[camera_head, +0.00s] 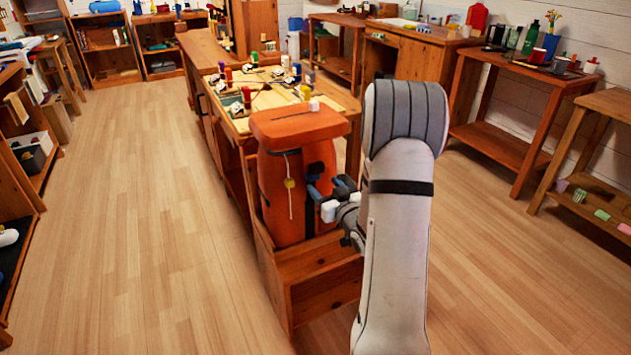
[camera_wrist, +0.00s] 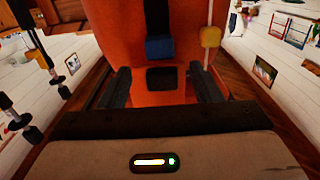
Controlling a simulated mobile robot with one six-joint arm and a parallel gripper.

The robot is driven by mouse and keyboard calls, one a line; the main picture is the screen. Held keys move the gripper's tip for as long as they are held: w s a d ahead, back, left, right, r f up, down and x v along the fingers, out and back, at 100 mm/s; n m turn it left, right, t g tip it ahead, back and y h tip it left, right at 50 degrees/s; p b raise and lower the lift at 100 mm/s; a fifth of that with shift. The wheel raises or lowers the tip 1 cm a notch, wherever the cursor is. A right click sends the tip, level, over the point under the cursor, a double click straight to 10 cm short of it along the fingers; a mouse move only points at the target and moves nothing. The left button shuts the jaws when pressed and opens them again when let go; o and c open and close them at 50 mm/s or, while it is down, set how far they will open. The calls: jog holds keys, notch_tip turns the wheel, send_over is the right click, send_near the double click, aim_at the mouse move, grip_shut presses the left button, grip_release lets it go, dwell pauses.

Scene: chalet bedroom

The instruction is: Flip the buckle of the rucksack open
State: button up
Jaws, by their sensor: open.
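The orange rucksack (camera_head: 283,205) stands upright in a wooden stand, with a flat orange lid on top. In the wrist view its orange face (camera_wrist: 185,20) fills the middle. A dark strap runs down to a blue buckle part (camera_wrist: 160,47). A small black block (camera_wrist: 161,78) shows just below it; I cannot tell whether the two are joined. My gripper (camera_wrist: 160,73) is open, its dark fingers on either side of the black block, with gaps between. In the head view my gripper (camera_head: 318,190) is at the rucksack's right front, partly hidden by my arm.
A yellow toggle (camera_wrist: 210,37) on a pale cord hangs beside the buckle. The wooden stand (camera_head: 325,275) juts out below my gripper. A cluttered workbench (camera_head: 225,125) is behind the rucksack. Side tables (camera_head: 505,140) line the right wall. The floor (camera_head: 140,220) at left is clear.

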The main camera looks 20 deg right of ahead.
jog(key=shift+w+a, duration=0.1)
jog(key=shift+w, duration=2.6)
grip_shut()
jog(key=shift+f, duration=0.1)
